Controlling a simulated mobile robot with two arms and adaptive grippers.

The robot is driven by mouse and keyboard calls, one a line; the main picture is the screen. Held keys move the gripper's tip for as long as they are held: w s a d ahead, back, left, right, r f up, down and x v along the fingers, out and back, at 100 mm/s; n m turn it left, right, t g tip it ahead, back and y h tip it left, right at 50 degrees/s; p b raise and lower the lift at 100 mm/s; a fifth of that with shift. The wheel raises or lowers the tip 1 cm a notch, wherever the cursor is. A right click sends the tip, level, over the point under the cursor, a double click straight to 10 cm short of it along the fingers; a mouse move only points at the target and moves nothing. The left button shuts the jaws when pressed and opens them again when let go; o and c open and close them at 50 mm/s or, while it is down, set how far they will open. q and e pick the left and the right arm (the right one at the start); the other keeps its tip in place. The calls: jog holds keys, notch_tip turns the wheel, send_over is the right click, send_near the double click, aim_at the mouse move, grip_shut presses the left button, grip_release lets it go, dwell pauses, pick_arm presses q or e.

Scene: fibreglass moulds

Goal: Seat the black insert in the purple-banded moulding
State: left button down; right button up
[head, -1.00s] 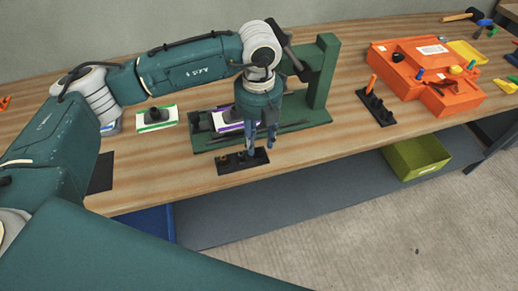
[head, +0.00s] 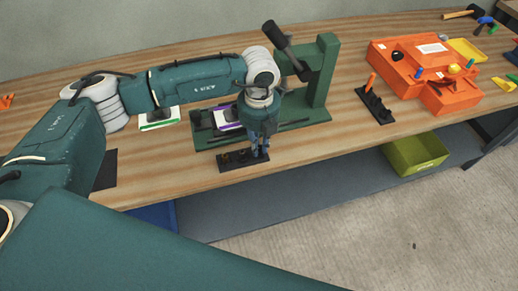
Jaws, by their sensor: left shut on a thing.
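The purple-banded moulding (head: 229,117) is a white block with a purple edge and a dark top. It rests on the green fixture, partly behind my left gripper. My left gripper (head: 261,152) points down in front of it, with its fingers at the right end of a small black rack (head: 229,164) near the table's front edge. It is shut on a small piece there, which looks like the black insert; the fingers mostly hide it. Small dark and brownish pieces stand in the rack's left part. My right gripper is out of view.
The green fixture (head: 323,70) has a tall post and a dark lever beside my left wrist. A green-banded moulding (head: 160,119) lies left, partly behind my arm. An orange case (head: 400,60) and a black holder (head: 376,106) with an orange-handled tool stand right.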

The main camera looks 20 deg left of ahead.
aim_at(259, 147)
pick_arm(q)
jog(key=shift+r, duration=0.1)
jog(key=shift+r+b, duration=0.4)
jog(key=shift+r, duration=0.1)
jog(key=shift+r+b, duration=0.5)
jog(key=shift+r, duration=0.45)
jog(key=s+d+b, duration=0.5)
jog(key=s+d, duration=0.5)
jog(key=s, duration=0.5)
jog(key=shift+r, duration=0.25)
